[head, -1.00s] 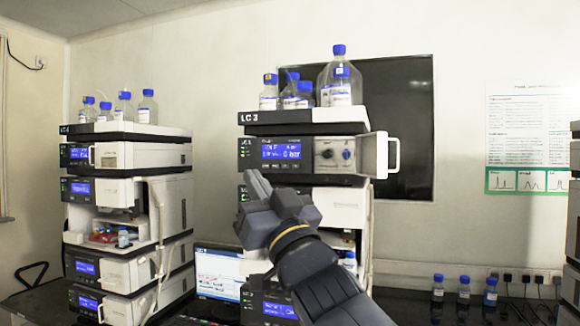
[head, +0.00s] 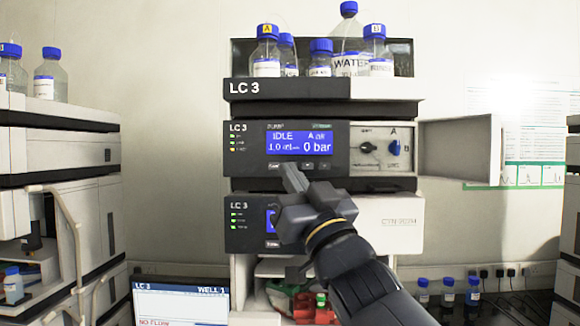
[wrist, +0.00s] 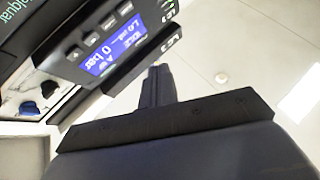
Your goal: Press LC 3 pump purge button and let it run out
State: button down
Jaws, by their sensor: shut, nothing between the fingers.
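The LC 3 pump (head: 240,163) is the upper module under the bottle tray. Its blue display (head: 300,143) reads IDLE, A and 0 bar; it also shows, turned, in the wrist view (wrist: 108,52). A row of small buttons (head: 308,166) lies under the display; their labels are too small to read. My gripper (head: 289,168) is shut and empty, its tip overlapping the button row in the head view and hiding part of it. In the wrist view my gripper (wrist: 157,72) appears apart from the panel, beside the display.
The pump's white door (head: 458,150) stands open to the right, baring a black knob and a blue knob (head: 394,148). Bottles (head: 348,55) stand on top. Another stack (head: 60,190) stands at left.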

dwell(0.3)
jog(key=p, duration=0.3)
send_near(284, 157)
jog(key=shift+w+a+r, duration=0.5)
jog(key=shift+r, duration=0.25)
jog(key=shift+w+a+r, duration=0.5)
jog(key=shift+w+r, duration=0.05)
jog(key=shift+r, duration=0.15)
jog(key=shift+w, duration=0.15)
dwell(0.8)
jog(key=shift+w, duration=0.25)
jog(key=shift+w+p, duration=0.3)
jog(key=shift+w, duration=0.1)
dwell(0.6)
dwell(0.3)
jog(key=shift+s+b, duration=0.5)
jog(key=shift+s, duration=0.3)
